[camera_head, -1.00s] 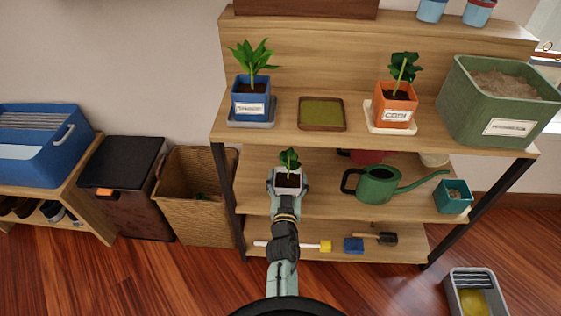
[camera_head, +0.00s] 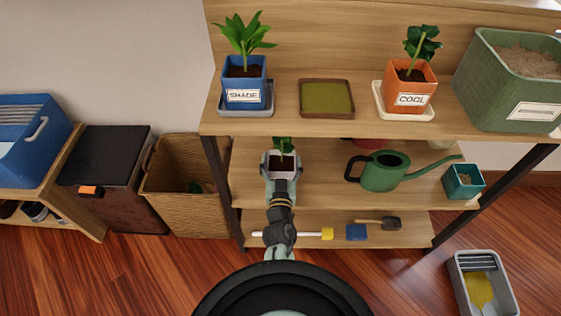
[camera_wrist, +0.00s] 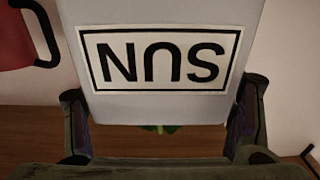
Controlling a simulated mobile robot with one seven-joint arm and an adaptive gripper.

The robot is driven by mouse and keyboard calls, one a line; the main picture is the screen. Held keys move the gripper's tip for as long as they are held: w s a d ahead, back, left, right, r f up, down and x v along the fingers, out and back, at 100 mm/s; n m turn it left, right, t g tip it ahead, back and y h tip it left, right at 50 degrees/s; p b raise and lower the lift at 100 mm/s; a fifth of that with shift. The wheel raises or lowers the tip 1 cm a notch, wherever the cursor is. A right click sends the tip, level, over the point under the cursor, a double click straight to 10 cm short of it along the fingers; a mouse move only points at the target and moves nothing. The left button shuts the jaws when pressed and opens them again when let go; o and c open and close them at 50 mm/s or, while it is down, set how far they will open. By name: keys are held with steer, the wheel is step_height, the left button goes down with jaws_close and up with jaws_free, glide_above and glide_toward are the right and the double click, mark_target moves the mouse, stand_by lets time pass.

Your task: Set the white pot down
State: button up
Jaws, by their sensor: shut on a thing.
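The white pot (camera_head: 282,168) holds dark soil and a small green plant (camera_head: 284,146). My gripper (camera_head: 281,180) is shut on it, in front of the shelf unit at the height of its middle shelf (camera_head: 320,190). In the wrist view the pot's white side (camera_wrist: 160,112) fills the middle, with a label (camera_wrist: 160,68) reading SUN upside down, between my two fingers (camera_wrist: 160,125). The pot's underside and any contact with a shelf are hidden. On the upper shelf, an empty brown tray with a green inside (camera_head: 326,110) lies between the blue SHADE pot (camera_head: 244,84) and the orange COOL pot (camera_head: 408,88).
A green watering can (camera_head: 385,172) and a teal pot (camera_head: 463,182) stand on the middle shelf to the right. A large green bin (camera_head: 500,80) stands at the upper shelf's right end. A wicker basket (camera_head: 165,205) is at the left.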

steer(key=o, duration=1.2)
steer(key=shift+f, duration=0.1)
steer(key=o, duration=0.4)
steer(key=shift+o, duration=0.2)
